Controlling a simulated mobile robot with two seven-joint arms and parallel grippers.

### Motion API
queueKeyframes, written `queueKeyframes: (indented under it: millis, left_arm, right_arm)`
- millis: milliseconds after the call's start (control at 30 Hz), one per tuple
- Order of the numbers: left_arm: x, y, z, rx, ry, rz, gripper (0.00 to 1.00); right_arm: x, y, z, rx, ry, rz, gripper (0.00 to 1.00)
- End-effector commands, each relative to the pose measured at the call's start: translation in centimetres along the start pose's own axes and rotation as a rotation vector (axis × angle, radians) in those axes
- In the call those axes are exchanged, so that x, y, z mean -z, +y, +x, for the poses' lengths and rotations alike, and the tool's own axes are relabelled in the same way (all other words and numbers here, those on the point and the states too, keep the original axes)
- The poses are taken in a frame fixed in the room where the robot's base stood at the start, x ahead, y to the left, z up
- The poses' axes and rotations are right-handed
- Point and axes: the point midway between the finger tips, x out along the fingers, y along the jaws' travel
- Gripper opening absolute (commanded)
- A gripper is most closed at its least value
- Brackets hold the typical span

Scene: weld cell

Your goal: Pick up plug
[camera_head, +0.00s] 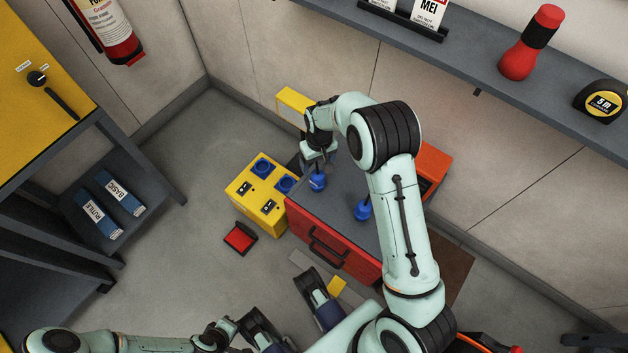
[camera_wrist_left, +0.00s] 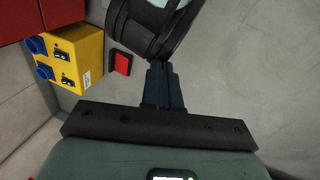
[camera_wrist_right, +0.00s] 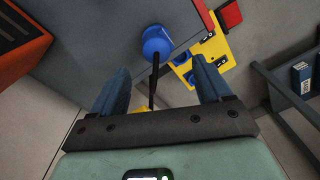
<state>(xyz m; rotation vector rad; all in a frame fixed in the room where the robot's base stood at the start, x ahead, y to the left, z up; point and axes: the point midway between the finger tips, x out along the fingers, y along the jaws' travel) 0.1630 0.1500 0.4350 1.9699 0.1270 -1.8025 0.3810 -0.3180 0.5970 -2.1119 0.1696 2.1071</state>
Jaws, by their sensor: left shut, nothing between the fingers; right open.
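A blue plug (camera_head: 318,181) stands on the grey top of a red cabinet (camera_head: 330,255), near its left edge. A second blue plug (camera_head: 362,210) is on the same top, farther right beside my right arm. My right gripper (camera_head: 317,163) is directly above the first plug. In the right wrist view my right gripper (camera_wrist_right: 160,70) is open, and the round blue plug (camera_wrist_right: 156,42) shows just beyond its fingertips with its black cable running back between the fingers. My left gripper (camera_wrist_left: 160,68) is shut and empty, away from the plugs, low over the floor.
A yellow socket box (camera_head: 258,198) with blue sockets stands left of the cabinet, with a red-and-black item (camera_head: 240,238) on the floor in front. A wall shelf (camera_head: 470,60) holds a red-and-black bottle (camera_head: 530,45) and a tape measure (camera_head: 603,102). A yellow-topped bench (camera_head: 40,70) stands at left.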

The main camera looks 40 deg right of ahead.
Motion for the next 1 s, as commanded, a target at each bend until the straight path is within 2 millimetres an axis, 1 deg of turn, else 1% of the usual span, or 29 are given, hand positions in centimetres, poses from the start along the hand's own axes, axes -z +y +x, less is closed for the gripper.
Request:
queueKeyframes:
  millis: [33,100,200,367,433,600,700,800,967,1000]
  left_arm:
    - [0.5,-0.2,0.5,0.001,0.012,-0.001,0.00]
    - [0.9,-0.3,0.8,0.002,0.027,-0.003,0.00]
    - [1.4,-0.4,1.0,0.003,0.040,-0.004,0.00]
    - [1.7,-0.5,1.2,0.003,0.049,-0.004,0.00]
    - [2.0,-0.5,1.4,0.004,0.057,-0.005,0.00]
    - [3.5,-1.0,2.5,0.007,0.098,-0.008,0.00]
    - [4.1,-1.1,2.8,0.008,0.116,-0.010,0.00]
    - [4.5,-1.2,2.9,0.008,0.127,-0.010,0.00]
    - [4.5,-1.1,2.8,0.008,0.127,-0.010,0.00]
    - [4.5,-1.1,2.8,0.008,0.127,-0.010,0.00]
  right_arm:
    - [-0.1,0.0,1.4,-0.001,-0.004,0.000,0.78]
    - [0.0,0.0,2.5,-0.001,-0.003,0.001,0.78]
    - [0.0,0.1,3.5,0.000,-0.001,0.001,0.78]
    - [0.0,0.1,4.2,0.000,0.001,0.001,0.78]
    - [0.1,0.2,4.7,0.000,0.000,0.000,0.78]
    - [0.2,0.7,7.3,0.000,-0.003,0.002,0.78]
    - [0.2,0.7,8.7,0.000,-0.001,0.000,0.78]
    - [0.2,0.7,9.2,0.000,0.001,-0.001,0.78]
    - [0.3,0.7,9.1,0.000,0.002,-0.001,0.78]
    - [0.3,0.7,9.1,0.000,0.002,-0.001,0.71]
